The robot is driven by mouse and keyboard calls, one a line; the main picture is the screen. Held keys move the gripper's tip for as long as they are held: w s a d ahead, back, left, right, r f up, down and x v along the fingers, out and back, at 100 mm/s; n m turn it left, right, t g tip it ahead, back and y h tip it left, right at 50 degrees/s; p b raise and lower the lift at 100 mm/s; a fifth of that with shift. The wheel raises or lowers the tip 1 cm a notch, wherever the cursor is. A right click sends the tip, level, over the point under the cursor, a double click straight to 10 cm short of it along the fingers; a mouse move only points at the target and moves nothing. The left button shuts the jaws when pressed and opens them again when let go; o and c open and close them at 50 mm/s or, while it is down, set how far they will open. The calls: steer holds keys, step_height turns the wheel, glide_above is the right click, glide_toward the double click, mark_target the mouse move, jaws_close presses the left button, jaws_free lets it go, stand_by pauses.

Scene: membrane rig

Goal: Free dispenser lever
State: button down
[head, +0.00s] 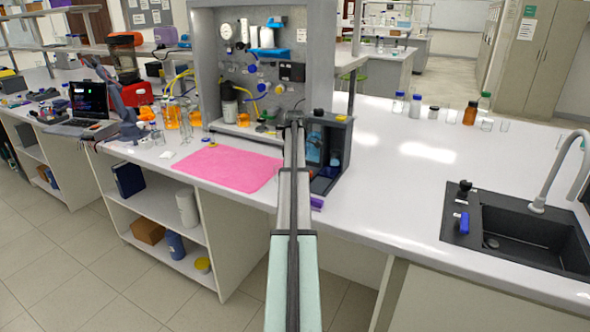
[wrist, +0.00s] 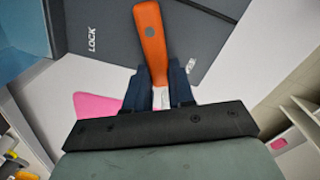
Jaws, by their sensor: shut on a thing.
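The dispenser (head: 342,140) is a dark upright box with a blue inside, standing on the bench right of the pink mat. In the wrist view its dark grey panel (wrist: 100,35) carries the white word LOCK. In the head view my arm reaches up to the dispenser's left side and hides the fingertips and the lever.
The pink mat (head: 228,167) lies flat to the left. Behind stands a grey rig panel (head: 265,75) with tubing, knobs and glassware. Bottles (head: 470,112) stand at the back right, and a black sink (head: 520,235) is at the right. The bench between dispenser and sink is clear.

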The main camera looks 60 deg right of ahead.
stand_by(0.6)
steer(key=c, duration=1)
jaws_free()
steer(key=shift+o, duration=0.2)
steer(key=shift+r, duration=0.1)
step_height(320, 180, up, 14)
steer(key=shift+f, duration=0.2)
